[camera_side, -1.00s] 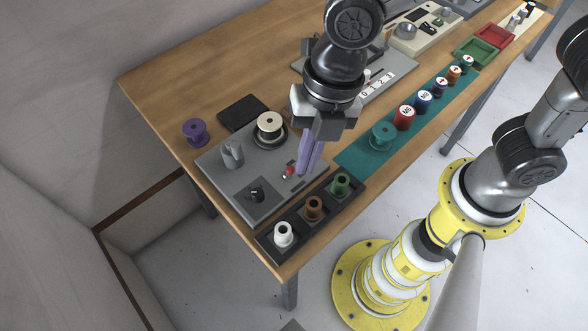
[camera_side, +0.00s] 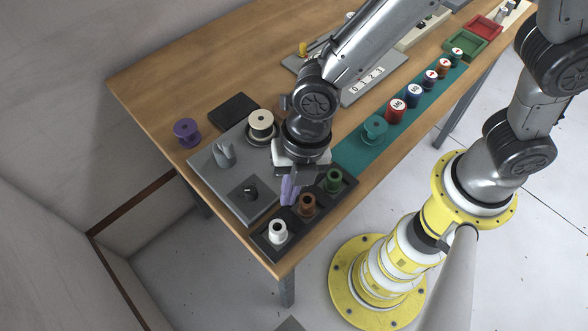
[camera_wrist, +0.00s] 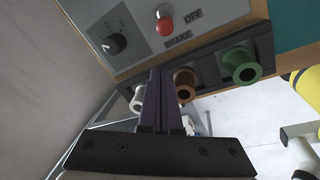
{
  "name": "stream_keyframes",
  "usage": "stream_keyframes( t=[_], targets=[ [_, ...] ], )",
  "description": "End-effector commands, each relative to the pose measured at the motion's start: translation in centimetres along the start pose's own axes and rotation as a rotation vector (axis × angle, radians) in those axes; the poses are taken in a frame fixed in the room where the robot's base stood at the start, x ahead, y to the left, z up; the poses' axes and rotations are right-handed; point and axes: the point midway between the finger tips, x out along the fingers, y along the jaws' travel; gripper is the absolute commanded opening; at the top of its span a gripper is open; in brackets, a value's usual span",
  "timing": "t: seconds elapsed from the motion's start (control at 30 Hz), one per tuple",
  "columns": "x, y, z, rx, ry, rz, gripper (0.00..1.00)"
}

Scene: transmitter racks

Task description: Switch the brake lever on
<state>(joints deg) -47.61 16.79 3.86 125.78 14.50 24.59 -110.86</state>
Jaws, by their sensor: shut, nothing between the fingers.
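The brake lever shows in the wrist view as a red ball knob (camera_wrist: 165,25) on the grey panel, with OFF printed to its right and BRAKE below it. No ON label is visible. In the side view my arm hides the lever. My gripper (camera_side: 289,190) is shut and empty, its purple fingers pointing down near the panel's front edge and the spool tray. In the wrist view the fingertips (camera_wrist: 159,75) are below the knob and apart from it in the picture.
A dark tray (camera_side: 265,246) holds white (camera_side: 278,230), brown (camera_side: 307,204) and green (camera_side: 334,179) spools close to my fingers. The grey panel (camera_side: 208,178) also carries a rotary dial (camera_wrist: 115,43) and a cream spool (camera_side: 261,122). A purple spool (camera_side: 187,131) stands left.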

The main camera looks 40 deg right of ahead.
Motion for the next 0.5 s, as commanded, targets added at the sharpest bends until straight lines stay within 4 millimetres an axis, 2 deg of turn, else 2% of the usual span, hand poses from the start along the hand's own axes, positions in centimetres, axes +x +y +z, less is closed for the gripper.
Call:
stream_keyframes(
  t=[0.1, 0.2, 0.5],
  targets=[
    [-0.6, 0.1, 1.9, 0.007, -0.001, 0.003, 0.00],
    [-0.9, 0.0, 2.9, 0.005, -0.001, 0.002, 0.00],
    [-1.3, 0.0, 3.8, 0.001, 0.000, 0.000, 0.00]
  ],
)
